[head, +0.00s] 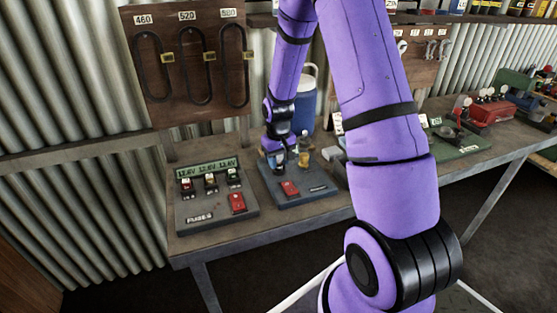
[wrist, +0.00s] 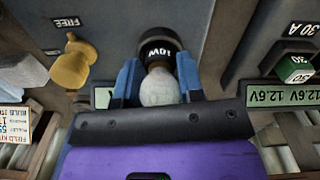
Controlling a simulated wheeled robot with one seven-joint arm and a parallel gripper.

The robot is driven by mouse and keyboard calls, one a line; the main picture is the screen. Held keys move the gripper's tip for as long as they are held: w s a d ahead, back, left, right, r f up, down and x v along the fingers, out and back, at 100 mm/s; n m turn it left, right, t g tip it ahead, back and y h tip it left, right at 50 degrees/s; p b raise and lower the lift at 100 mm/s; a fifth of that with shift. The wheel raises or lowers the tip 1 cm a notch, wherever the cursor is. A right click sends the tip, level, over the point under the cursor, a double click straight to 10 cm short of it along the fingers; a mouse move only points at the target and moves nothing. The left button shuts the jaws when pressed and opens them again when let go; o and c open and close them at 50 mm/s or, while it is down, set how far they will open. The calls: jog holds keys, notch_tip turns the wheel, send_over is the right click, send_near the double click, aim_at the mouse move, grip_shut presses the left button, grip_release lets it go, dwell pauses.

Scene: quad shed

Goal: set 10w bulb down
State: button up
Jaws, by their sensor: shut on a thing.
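The 10w bulb shows in the wrist view as a pale rounded glass (wrist: 160,90) beside a dark round base or holder marked 10W. My gripper (wrist: 157,70) has its blue fingers on both sides of it and is shut on it. Whether the bulb touches the dark surface beyond cannot be told. In the head view my gripper (head: 281,160) is over the blue-grey test board (head: 318,179), at its back left; the bulb is too small to make out there.
A fuse board (head: 190,222) with voltage displays and a red switch stands to the left. A blue cooler (head: 308,107) stands behind. The bench's front strip (head: 270,228) is clear.

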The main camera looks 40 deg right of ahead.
jog(key=o, duration=0.9)
jog(key=shift+f, duration=0.1)
notch_tip(320, 180, up, 12)
jog(key=shift+f, duration=0.25)
jog(key=shift+a+r, duration=0.1)
jog(key=shift+r, duration=0.5)
jog(key=s+a+r+t, duration=0.1)
jog(key=s+a+r, duration=0.3)
jog(key=s+r, duration=0.25)
jog(key=s+a+r+n+t, duration=0.1)
jog(key=s+a+r+t, duration=0.15)
jog(key=s+r, duration=0.4)
jog(key=s+a+r+t, duration=0.1)
jog(key=s+a+r, duration=0.35)
jog(key=r, duration=0.25)
jog(key=shift+t, duration=0.35)
jog(key=s, duration=0.3)
jog(key=s+a+r, duration=0.1)
jog(key=s, duration=0.2)
jog(key=s+a, duration=0.1)
jog(key=s, duration=0.2)
jog(key=shift+r, duration=0.15)
